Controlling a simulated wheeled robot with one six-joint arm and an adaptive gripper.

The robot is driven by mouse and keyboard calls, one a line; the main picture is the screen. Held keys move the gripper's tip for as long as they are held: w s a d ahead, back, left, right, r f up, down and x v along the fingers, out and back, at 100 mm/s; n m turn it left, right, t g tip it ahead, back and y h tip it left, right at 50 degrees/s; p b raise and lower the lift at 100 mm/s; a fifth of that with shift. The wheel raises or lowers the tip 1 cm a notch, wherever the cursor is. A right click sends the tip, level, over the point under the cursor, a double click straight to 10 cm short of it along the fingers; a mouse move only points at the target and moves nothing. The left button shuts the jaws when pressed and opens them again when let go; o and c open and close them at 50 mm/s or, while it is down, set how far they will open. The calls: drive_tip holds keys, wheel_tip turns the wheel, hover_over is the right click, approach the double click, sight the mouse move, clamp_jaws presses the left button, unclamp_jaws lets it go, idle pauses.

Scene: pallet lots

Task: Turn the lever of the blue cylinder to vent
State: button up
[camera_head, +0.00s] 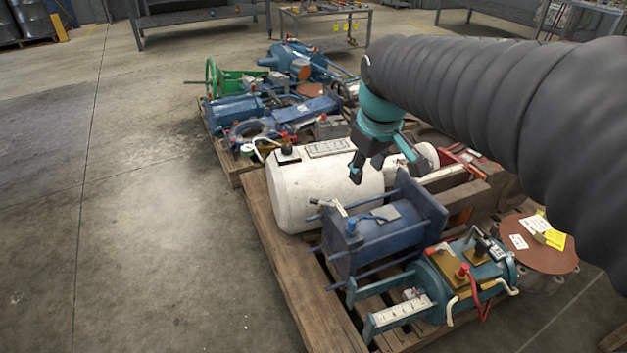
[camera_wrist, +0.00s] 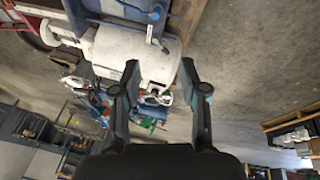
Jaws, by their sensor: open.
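The blue cylinder (camera_head: 385,236) lies on the front pallet between square end plates joined by tie rods. A small blue fitting with a pale lever (camera_head: 340,208) stands on its near left end; the lever's exact setting is too small to read. Part of the blue cylinder (camera_wrist: 112,7) shows at the top edge of the wrist view. My gripper (camera_head: 385,168) is open and empty above the white tank, behind the blue cylinder and apart from its lever. In the wrist view my gripper (camera_wrist: 158,70) has its fingers spread over the white tank.
The white tank (camera_head: 305,190) lies right behind the blue cylinder. A teal cylinder (camera_head: 472,268) with red and white handles lies in front. A brown disc (camera_head: 540,243) is at right. More blue machinery (camera_head: 240,110) crowds the rear pallet. The floor at left (camera_head: 130,230) is clear.

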drive_tip(key=w+a+f+n+g+b, duration=0.15)
drive_tip(key=w+a+f+n, duration=0.35)
drive_tip(key=w, duration=0.5)
drive_tip(key=n+b, duration=0.2)
drive_tip(key=b, duration=0.1)
approach(315, 200)
drive_tip(key=shift+h, duration=0.3)
drive_tip(key=b+x, duration=0.1)
drive_tip(key=x, duration=0.3)
drive_tip(key=b+x, duration=0.1)
drive_tip(key=x, duration=0.3)
drive_tip(key=shift+w+a+f, duration=0.2)
drive_tip(key=shift+a+f, duration=0.05)
drive_tip(key=shift+f, duration=0.1)
clamp_jaws()
